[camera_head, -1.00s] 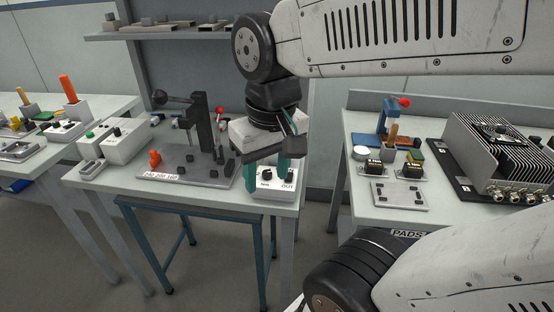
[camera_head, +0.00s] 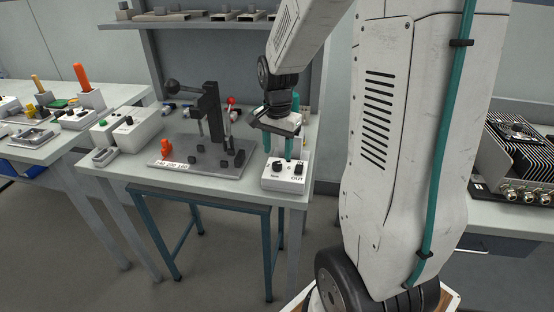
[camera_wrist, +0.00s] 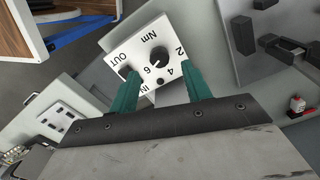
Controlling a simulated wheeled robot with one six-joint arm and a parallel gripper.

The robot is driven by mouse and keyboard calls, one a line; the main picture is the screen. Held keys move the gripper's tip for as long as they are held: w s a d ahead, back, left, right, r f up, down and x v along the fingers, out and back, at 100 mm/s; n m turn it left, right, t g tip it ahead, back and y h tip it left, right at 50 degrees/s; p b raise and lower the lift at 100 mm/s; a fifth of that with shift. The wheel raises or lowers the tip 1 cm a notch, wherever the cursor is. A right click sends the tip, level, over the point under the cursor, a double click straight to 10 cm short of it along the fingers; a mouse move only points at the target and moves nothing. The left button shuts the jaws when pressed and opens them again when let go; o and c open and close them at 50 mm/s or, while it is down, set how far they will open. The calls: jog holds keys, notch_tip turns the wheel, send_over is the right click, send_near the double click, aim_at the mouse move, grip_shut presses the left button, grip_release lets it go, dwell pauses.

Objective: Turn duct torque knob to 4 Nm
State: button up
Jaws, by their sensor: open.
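The torque box is a white block (camera_head: 285,177) at the front right corner of the middle bench, with a black knob (camera_head: 277,167) on top and "Nm" and "OUT" labels. In the wrist view the knob (camera_wrist: 157,69) sits among the marks 2, 4 and 6, with "IN" and "OUT" at the box's edges. The knob's pointer direction is too small to read. My gripper (camera_head: 278,150) has two teal fingers over the back of the box. It is open and empty. In the wrist view its fingers (camera_wrist: 161,74) show on either side of the knob, apart from it.
A grey fixture plate (camera_head: 200,160) with a dark post and an orange part stands left of the box. A white box (camera_head: 130,130) stands farther left. A finned unit (camera_head: 520,160) is on the right bench. A shelf (camera_head: 200,25) runs above the bench.

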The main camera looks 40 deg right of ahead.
aim_at(277, 163)
notch_tip(277, 163, down, 4)
jog(key=shift+f, duration=0.1)
jog(key=c, duration=1)
jog(key=shift+n, duration=0.3)
jog(key=n, duration=1.3)
jog(key=shift+a, duration=0.1)
jog(key=shift+n, duration=0.3)
